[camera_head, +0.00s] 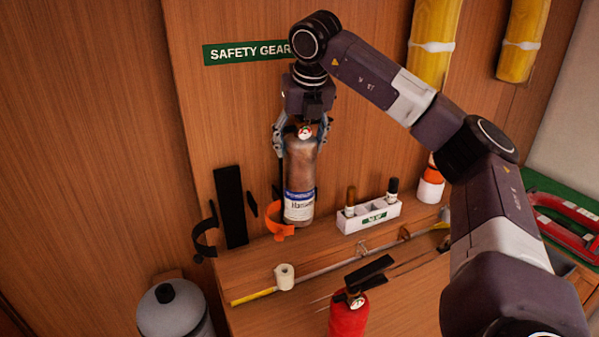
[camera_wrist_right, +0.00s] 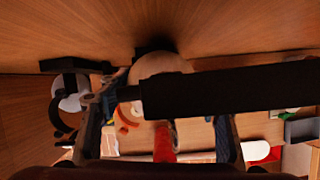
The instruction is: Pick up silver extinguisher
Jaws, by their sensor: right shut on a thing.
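The silver extinguisher (camera_head: 301,165) is upright against the wood panel, with a blue and white label and a small round gauge at its top. My right gripper (camera_head: 303,137) comes down from above and is shut on its upper part, one finger on each side. Whether its base touches the shelf I cannot tell. In the right wrist view, the rounded top of the extinguisher (camera_wrist_right: 160,66) shows behind a long black bar, with the fingers of my right gripper (camera_wrist_right: 160,128) to either side. My left gripper is not in view.
An orange clip (camera_head: 279,228) and black bracket (camera_head: 231,207) are left of the extinguisher. A white holder (camera_head: 368,217) with two bottles is right. A red extinguisher (camera_head: 349,312), a pole (camera_head: 325,264) and a tape roll (camera_head: 285,277) are in front.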

